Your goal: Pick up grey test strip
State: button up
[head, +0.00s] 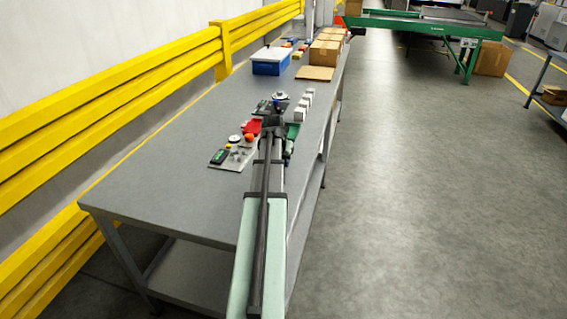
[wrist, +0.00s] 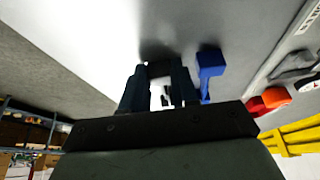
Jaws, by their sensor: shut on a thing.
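My gripper (wrist: 158,82) points at the grey table top in the wrist view. Its two dark fingers are shut on a small dark grey piece (wrist: 159,69), which looks like the grey test strip. Most of the piece is hidden by the fingers, and its lower end is close to its shadow on the table; I cannot tell whether it touches.
A blue piece (wrist: 210,68) stands right beside the fingers. The near part of the table (head: 165,195) is clear.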

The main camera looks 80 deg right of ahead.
grip_shut()
jog(key=shift+r, duration=0.1)
notch_tip(320, 180, up, 10)
jog(key=f, duration=0.1)
jog(key=w+a+n, duration=0.1)
jog(key=w+a, duration=0.1)
jog(key=w, duration=0.4)
jog(key=w+a+f+n, duration=0.1)
jog(key=w+a, duration=0.1)
jog(key=w, duration=0.4)
jog(key=w+a+f, duration=0.1)
jog(key=w+a, duration=0.1)
jog(key=w, duration=0.4)
jog(key=shift+w+n+t, duration=0.2)
jog(key=shift+n+t, duration=0.2)
jog(key=shift+d+f+m, duration=0.1)
jog(key=shift+d+m, duration=0.15)
jog(key=shift+m, duration=0.05)
jog(key=shift+s+d+m, duration=0.15)
jog(key=shift+s+m, duration=0.05)
jog(key=shift+m, duration=0.5)
jog(key=shift+f, duration=0.15)
